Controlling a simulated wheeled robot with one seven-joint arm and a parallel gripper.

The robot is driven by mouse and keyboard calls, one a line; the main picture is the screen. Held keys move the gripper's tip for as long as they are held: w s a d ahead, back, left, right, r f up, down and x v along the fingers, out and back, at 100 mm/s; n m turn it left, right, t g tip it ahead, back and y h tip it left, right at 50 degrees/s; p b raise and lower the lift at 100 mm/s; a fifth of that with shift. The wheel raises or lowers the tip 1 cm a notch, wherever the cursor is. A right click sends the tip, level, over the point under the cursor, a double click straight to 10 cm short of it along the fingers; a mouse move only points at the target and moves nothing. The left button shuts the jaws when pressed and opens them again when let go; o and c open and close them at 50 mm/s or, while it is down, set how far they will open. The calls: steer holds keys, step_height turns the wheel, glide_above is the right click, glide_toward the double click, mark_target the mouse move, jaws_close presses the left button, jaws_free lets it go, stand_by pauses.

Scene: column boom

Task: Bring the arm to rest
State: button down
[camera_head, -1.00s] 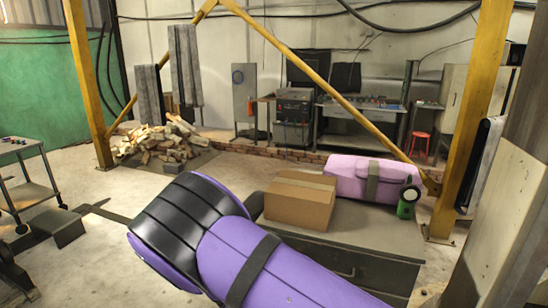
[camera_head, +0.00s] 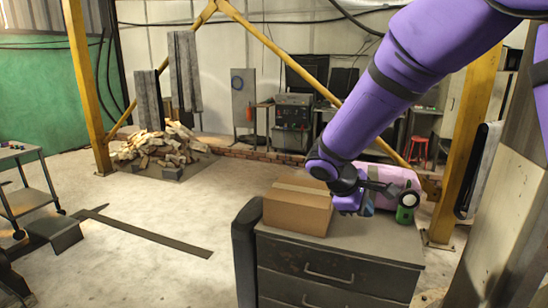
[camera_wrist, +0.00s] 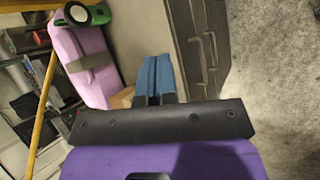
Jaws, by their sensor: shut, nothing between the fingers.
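My purple arm (camera_head: 385,95) reaches down from the upper right in the head view. My gripper (camera_head: 357,209) hangs low over the cabinet top, just right of the cardboard box and in front of the pink case. Its blue fingers are shut together and empty, as the wrist view (camera_wrist: 156,62) also shows. I cannot tell whether the gripper touches the box or the cabinet top.
A cardboard box (camera_head: 297,210), a pink case (camera_head: 398,175) and a green device with a round face (camera_head: 405,213) stand on the grey drawer cabinet (camera_head: 335,262). Yellow beams (camera_head: 465,140) rise behind it. Open floor (camera_head: 165,215) lies left.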

steer(key=s+d+r+m+y, duration=0.2)
steer(key=s+d+r+m, duration=0.15)
steer(key=s+r, duration=0.2)
steer(key=s+d+r+m+y, duration=0.25)
steer(key=s+d+r, duration=0.2)
steer(key=s, duration=0.25)
steer(key=s+d+r+m+t+y, duration=0.1)
steer(key=s+r+m+t+y, duration=0.2)
steer(key=s, duration=1.1)
steer(key=shift+r+m, duration=0.75)
steer(key=shift+m, duration=0.25)
steer(key=shift+s, duration=0.1)
